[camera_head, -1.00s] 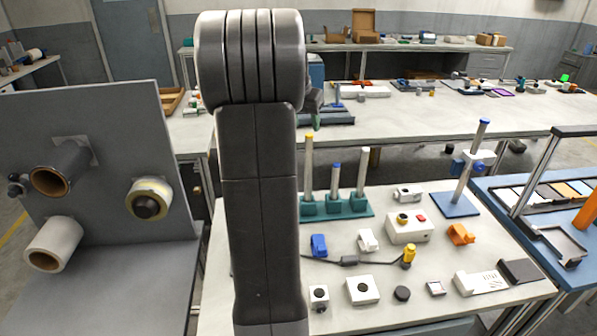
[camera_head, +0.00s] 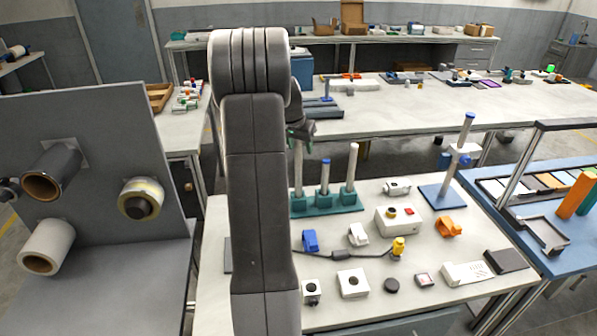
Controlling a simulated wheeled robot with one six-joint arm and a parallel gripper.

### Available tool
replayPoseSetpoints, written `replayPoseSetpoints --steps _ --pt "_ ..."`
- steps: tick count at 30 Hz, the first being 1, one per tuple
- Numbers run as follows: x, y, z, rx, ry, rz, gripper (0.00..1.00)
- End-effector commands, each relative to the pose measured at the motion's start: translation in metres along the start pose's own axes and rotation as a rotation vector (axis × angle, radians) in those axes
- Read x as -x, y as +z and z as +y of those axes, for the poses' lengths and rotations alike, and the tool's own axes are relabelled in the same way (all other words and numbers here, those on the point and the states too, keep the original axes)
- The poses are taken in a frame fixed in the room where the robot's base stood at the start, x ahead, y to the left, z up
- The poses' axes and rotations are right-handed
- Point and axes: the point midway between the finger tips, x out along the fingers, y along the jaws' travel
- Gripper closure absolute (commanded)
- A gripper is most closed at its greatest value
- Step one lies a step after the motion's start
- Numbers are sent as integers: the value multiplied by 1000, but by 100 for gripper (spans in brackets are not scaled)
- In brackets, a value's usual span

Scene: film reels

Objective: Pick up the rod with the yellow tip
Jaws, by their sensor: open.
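A teal rack (camera_head: 327,203) on the near bench holds three upright rods. The right rod (camera_head: 351,170) has a pale, cream-yellow looking tip; its exact colour is hard to tell. The middle rod (camera_head: 324,176) is shorter, with a blue tip. The left rod (camera_head: 298,172) has its top hidden behind my gripper. My gripper (camera_head: 302,134) is dark and partly covered by my own arm. It appears around or in front of the left rod's top, left of the pale-tipped rod. Its jaws are open; contact with the left rod cannot be told.
A blue stand with an upright post (camera_head: 461,155) is right of the rack. A white button box (camera_head: 399,221), blue clip (camera_head: 310,240), white clip (camera_head: 358,234) and orange clamp (camera_head: 449,227) lie in front. A grey panel with spools (camera_head: 100,120) stands left.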

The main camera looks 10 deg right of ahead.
Motion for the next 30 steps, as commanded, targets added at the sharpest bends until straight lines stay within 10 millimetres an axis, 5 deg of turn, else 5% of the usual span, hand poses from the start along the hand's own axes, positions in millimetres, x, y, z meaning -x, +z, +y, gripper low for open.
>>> replayPoseSetpoints --steps 6,13,24,30 --pt "-1 0 0 0 0 0 54" --pt "0 0 0 1 0 0 99" --pt "2 -1 0 0 -1 2 100" --pt "26 -12 -1 0 -4 6 100"
